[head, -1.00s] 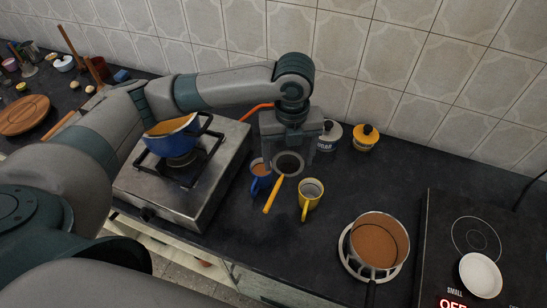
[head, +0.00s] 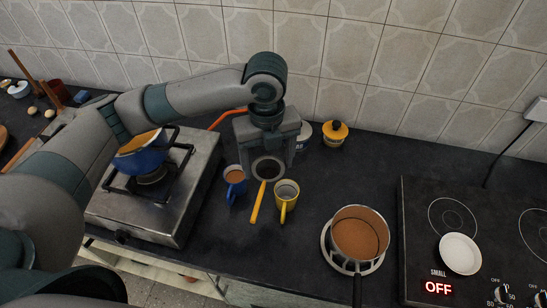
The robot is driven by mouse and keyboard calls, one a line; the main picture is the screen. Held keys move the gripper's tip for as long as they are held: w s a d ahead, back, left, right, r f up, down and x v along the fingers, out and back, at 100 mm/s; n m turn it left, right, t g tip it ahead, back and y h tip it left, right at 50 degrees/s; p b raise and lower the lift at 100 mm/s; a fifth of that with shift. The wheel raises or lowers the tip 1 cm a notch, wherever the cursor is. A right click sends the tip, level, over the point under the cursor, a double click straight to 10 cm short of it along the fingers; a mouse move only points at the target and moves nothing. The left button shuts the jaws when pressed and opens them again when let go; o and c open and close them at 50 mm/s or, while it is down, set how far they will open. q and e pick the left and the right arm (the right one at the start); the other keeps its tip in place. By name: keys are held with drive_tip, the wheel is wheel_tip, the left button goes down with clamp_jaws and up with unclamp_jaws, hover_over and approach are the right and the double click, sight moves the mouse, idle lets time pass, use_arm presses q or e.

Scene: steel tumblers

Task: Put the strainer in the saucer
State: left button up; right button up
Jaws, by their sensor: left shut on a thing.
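The strainer has a dark round mesh bowl (head: 268,169) and a yellow handle (head: 257,203) that points toward the front of the counter. My left gripper (head: 267,157) points down and is shut on the strainer at its bowl end, behind and between two mugs. The fingertips' exact contact is hard to see. The saucer (head: 460,253) is a small white dish lying on the black hob at the right, well away from the strainer. It looks empty. My right gripper is out of view.
A blue mug (head: 235,181) with brown liquid and a yellow mug (head: 286,194) flank the strainer's handle. A pan of brown liquid (head: 358,235) stands on a trivet between them and the hob (head: 415,205). A yellow-lidded jar (head: 335,132) stands behind. A gas stove (head: 190,205) is left.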

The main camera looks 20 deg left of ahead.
sight(253, 169)
use_arm(q)
drive_tip(key=n, duration=0.1)
drive_tip(key=a+n, duration=0.1)
drive_tip(key=n, duration=0.1)
drive_tip(key=shift+s+n, duration=0.2)
drive_tip(key=shift+n, duration=0.1)
drive_tip(key=n, duration=0.2)
drive_tip(key=n+b, duration=0.1)
drive_tip(key=n, duration=0.1)
drive_tip(key=shift+s+a, duration=0.2)
drive_tip(key=shift+a, duration=0.2)
drive_tip(key=n, duration=0.2)
drive_tip(key=a+n, duration=0.1)
drive_tip(key=n, duration=0.2)
drive_tip(key=s+n+b, duration=0.1)
drive_tip(key=n, duration=0.1)
drive_tip(key=shift+a+r+n, duration=0.1)
drive_tip(key=shift+a+n, duration=0.15)
drive_tip(key=shift+n, duration=0.05)
drive_tip(key=a+n, duration=0.1)
drive_tip(key=n, duration=0.3)
drive_tip(key=s+a+n+b, duration=0.1)
drive_tip(key=n, duration=0.8)
drive_tip(key=shift+s+a+r+n, duration=0.15)
drive_tip(key=shift+s+a+n, duration=0.25)
drive_tip(key=shift+d, duration=0.1)
